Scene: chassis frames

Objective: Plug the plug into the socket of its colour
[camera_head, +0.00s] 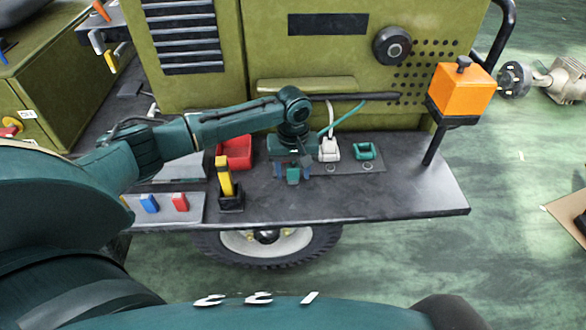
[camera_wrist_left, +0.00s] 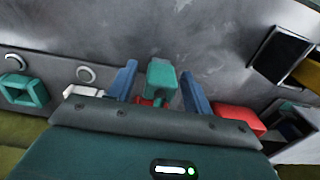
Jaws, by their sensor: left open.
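A teal plug (camera_head: 293,176) is between the two blue fingers of my left gripper (camera_head: 292,168), at the left end of a dark panel on the shelf. In the left wrist view the teal plug (camera_wrist_left: 161,80) has a gap to each finger of the open left gripper (camera_wrist_left: 160,88). A bit of red shows just below it. A hollow teal socket (camera_head: 364,151) is at the right of the panel, and it also shows in the left wrist view (camera_wrist_left: 24,91). A white block with a white cable (camera_head: 329,150) sits between them, partly hidden in the wrist view. My right gripper is out of view.
A red bin (camera_head: 236,151) stands behind a black holder (camera_head: 230,200) with a yellow-handled thing. A grey tray (camera_head: 190,214) with blue and red blocks lies left. An orange box (camera_head: 464,90) stands on a post at the right. The shelf's right front (camera_head: 400,195) is clear.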

